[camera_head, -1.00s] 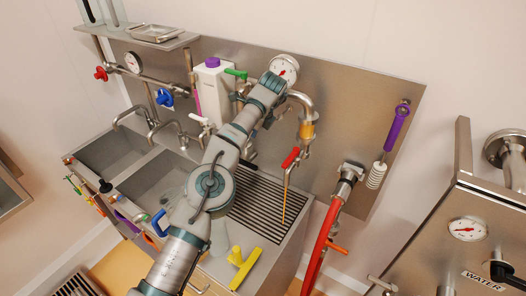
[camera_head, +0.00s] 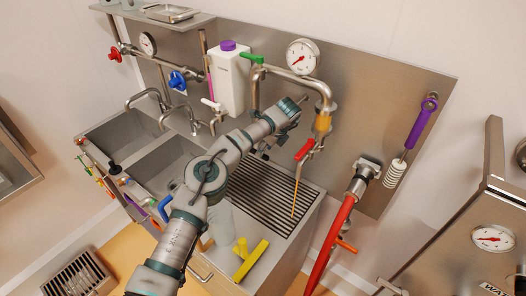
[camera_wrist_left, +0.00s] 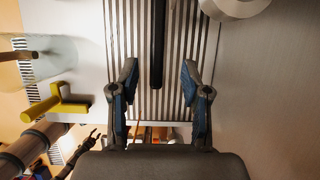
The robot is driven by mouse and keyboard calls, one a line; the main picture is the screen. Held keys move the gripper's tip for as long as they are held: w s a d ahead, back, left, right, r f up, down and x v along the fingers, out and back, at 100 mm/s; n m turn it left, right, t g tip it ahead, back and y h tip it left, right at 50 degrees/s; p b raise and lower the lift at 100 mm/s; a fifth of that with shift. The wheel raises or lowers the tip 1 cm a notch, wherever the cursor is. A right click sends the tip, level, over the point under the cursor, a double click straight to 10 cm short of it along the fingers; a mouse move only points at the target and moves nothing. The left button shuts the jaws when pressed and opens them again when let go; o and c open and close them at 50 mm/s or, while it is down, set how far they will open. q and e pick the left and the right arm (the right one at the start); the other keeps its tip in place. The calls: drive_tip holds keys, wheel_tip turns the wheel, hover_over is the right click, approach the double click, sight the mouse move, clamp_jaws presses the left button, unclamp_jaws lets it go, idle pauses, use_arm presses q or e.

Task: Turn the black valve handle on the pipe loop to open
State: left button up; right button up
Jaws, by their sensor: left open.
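The black valve handle (camera_wrist_left: 158,45) shows in the left wrist view as a long dark bar, upright in the picture. Its lower end lies between my left fingers, with a gap on both sides. My left gripper (camera_wrist_left: 158,68) is open and empty. In the head view my left gripper (camera_head: 263,150) hangs above the drain grate, in front of the pipe loop (camera_head: 290,72). My wrist hides most of the handle there. A dark jaw-like part (camera_wrist_left: 90,140) at lower left of the wrist view looks like my right gripper; its state is unclear.
A pressure gauge (camera_head: 302,57) and a green handle (camera_head: 252,57) are above. A yellow T-shaped piece (camera_head: 250,262) is in front of the grate (camera_head: 270,195). A red hose (camera_head: 328,245) runs down at right.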

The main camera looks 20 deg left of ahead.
use_arm(q)
drive_tip(key=shift+x, duration=1.05)
drive_tip(key=shift+a+f, duration=0.2)
drive_tip(key=shift+a, duration=0.3)
drive_tip(key=c, duration=0.4)
clamp_jaws()
use_arm(e)
drive_tip(key=shift+s+a+r, duration=0.15)
drive_tip(key=shift+s+a, duration=0.4)
drive_tip(key=shift+s, duration=0.2)
